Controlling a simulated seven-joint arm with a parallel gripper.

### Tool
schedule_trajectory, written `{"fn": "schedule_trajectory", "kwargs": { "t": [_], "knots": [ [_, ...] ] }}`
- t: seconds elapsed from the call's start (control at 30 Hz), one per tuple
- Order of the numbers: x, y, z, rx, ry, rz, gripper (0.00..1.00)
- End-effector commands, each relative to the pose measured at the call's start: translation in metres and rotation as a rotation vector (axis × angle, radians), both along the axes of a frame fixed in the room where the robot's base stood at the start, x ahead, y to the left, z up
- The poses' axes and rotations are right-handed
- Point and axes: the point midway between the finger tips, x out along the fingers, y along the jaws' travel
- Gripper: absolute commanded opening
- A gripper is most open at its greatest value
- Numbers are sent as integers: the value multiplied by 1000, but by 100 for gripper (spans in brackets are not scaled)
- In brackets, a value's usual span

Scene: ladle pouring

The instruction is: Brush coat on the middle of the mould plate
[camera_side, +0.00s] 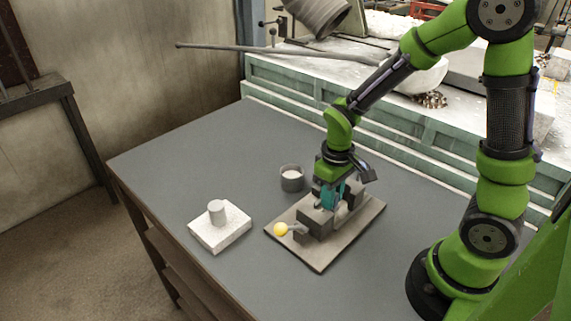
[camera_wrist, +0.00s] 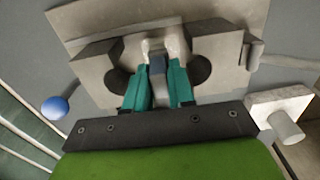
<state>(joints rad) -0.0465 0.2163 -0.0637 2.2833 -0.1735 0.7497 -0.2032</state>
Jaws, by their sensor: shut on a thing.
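The mould plate (camera_side: 318,262) lies flat on the table, with dark mould blocks (camera_side: 317,222) on it. In the wrist view the plate (camera_wrist: 95,18) lies behind two blocks, a left one (camera_wrist: 95,65) and a right one (camera_wrist: 215,52), each with a rounded recess. My gripper (camera_side: 327,200) points down between the blocks. In the wrist view its teal fingers (camera_wrist: 158,82) are shut on a brush (camera_wrist: 157,64) with a dark blue-grey part. A pale patch (camera_wrist: 176,40) shows beside the brush over the plate; I cannot tell whether it is coat or bristles. The brush tip's contact is unclear.
A yellow knob (camera_side: 280,229) on a rod sticks out from the near block, and a blue knob (camera_wrist: 55,107) shows opposite. A small dark pot (camera_side: 292,180) stands behind the plate. A white block with a cylinder (camera_side: 220,232) stands left. The table front is clear.

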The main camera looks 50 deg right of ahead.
Motion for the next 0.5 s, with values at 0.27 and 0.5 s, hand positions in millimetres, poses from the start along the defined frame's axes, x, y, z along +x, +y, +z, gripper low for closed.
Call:
{"fn": "schedule_trajectory", "kwargs": {
  "t": [0.27,0.5],
  "knots": [
    [0,12,1,1,-1,2,0],
    [1,6,1,1,-2,-2,0]
  ]
}}
